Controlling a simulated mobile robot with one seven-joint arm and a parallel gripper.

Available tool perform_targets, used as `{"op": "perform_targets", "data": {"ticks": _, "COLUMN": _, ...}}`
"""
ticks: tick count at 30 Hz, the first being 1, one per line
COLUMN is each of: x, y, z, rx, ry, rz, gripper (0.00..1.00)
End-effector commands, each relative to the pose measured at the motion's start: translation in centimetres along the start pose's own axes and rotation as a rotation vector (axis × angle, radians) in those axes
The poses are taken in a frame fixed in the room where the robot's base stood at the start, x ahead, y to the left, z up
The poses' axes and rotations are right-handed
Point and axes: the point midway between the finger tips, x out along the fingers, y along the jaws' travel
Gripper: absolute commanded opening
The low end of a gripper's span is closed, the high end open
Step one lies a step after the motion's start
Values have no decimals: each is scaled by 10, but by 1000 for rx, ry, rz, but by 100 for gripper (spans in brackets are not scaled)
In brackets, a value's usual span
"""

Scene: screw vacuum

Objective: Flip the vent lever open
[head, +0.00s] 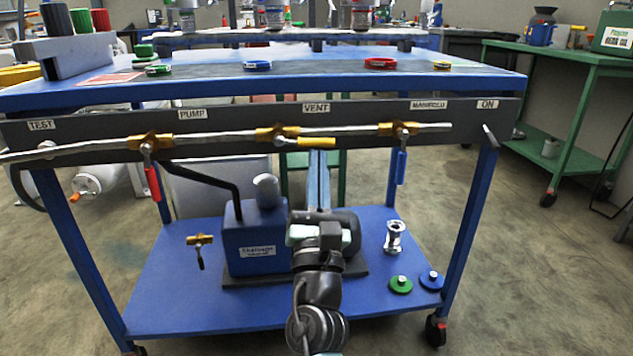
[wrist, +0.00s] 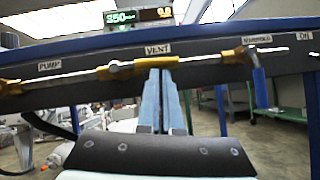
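The vent lever has a yellow handle (head: 317,142) that lies level along the pipe, pointing right from its brass valve (head: 280,136) below the VENT label (head: 316,108). Nothing shows between the fingers.
A red-handled lever (head: 152,184) hangs down at the left valve, and a blue-handled lever (head: 401,167) hangs at the right one. A blue pump (head: 252,232) stands on the cart's lower shelf (head: 180,290). A switch (head: 489,135) sits at the panel's right end.

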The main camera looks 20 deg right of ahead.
Motion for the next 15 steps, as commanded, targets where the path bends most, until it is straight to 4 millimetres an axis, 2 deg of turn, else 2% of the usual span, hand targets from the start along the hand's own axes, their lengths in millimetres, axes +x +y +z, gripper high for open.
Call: {"op": "perform_targets", "data": {"ticks": 15, "x": 4, "y": -4, "z": 5, "rx": 1, "ry": -3, "rz": -7, "gripper": 0}}
